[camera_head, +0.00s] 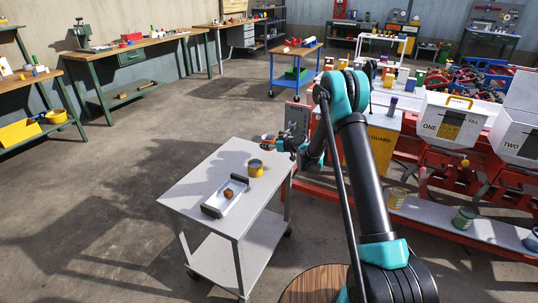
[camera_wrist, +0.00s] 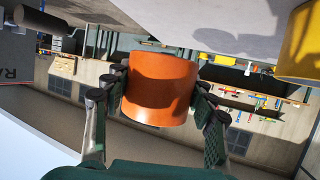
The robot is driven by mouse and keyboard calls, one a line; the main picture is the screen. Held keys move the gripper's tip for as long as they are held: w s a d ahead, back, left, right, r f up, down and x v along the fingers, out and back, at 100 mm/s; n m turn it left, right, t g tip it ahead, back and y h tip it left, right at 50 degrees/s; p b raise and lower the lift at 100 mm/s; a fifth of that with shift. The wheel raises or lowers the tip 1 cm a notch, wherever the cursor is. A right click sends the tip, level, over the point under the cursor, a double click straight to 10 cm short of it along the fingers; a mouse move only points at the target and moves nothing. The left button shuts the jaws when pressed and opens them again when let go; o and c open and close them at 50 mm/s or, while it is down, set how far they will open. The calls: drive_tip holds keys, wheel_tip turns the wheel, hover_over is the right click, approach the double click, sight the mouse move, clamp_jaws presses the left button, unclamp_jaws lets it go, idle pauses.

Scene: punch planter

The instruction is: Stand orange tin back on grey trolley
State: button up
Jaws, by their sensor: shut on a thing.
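The orange tin (camera_wrist: 160,88) sits between the two fingers of my gripper (camera_wrist: 158,100) in the wrist view, with a finger pressed to each side. In the head view my gripper (camera_head: 272,145) is at the far right corner of the grey trolley (camera_head: 188,192), and the tin there is small and mostly hidden by the fingers. The trolley top (camera_wrist: 200,18) spans the upper part of the wrist view, which looks upside down. I cannot tell whether the tin touches it.
A yellow tin (camera_head: 255,168) stands on the trolley close to my gripper, and also shows in the wrist view (camera_wrist: 302,45). A tray (camera_head: 211,210) holding a brown block (camera_head: 228,193) lies nearer the front. The trolley's left side is clear. A red-framed bench (camera_head: 330,180) stands right.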

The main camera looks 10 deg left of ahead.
sight(269, 158)
drive_tip(key=shift+f, duration=3.05)
drive_tip(key=shift+f, duration=0.1)
drive_tip(key=o, duration=1.3)
drive_tip(key=shift+o, duration=0.2)
drive_tip(key=v, duration=1.2)
drive_tip(key=shift+s, duration=0.1)
